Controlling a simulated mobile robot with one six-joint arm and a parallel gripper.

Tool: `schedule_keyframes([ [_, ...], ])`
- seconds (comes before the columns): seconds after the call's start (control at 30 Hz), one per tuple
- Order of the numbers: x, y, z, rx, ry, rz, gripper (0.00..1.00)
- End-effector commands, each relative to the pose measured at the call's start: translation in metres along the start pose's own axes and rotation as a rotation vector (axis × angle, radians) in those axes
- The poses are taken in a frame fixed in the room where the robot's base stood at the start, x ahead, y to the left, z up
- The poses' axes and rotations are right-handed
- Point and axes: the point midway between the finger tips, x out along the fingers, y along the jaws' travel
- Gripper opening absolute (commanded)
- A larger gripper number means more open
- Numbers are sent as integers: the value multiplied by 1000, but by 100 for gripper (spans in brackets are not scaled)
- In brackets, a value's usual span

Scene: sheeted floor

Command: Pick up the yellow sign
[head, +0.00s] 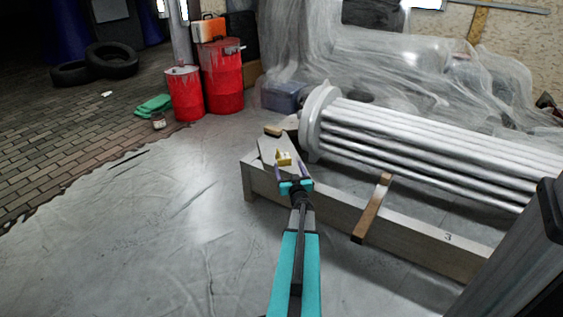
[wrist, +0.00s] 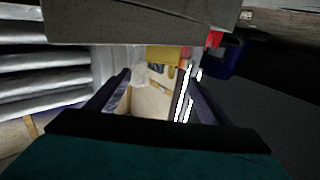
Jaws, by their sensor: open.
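The yellow sign (head: 284,157) is a small yellow piece on the near left end of a grey wooden platform, just beyond my gripper (head: 291,171) in the head view. In the wrist view, which looks upside down, the yellow sign (wrist: 167,53) shows beyond and between the fingertips of my gripper (wrist: 158,76), close to the board's edge. The fingers are apart with nothing between them. I cannot tell the exact gap between the fingers and the sign.
A bundle of silver tubes (head: 420,145) lies on the wooden frame (head: 390,228) to the right. A brown wooden block (head: 372,208) crosses the frame. Red drums (head: 222,76) stand behind, left of a blue box (head: 284,95).

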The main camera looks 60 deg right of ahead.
Motion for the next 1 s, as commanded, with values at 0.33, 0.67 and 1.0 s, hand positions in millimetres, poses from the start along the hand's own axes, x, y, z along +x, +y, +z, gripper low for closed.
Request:
schedule_keyframes([
  [0.33,41,0,3,0,0,-1,73],
  [0.67,58,-1,0,1,0,-1,73],
  [1.0,58,-1,1,1,0,-1,73],
])
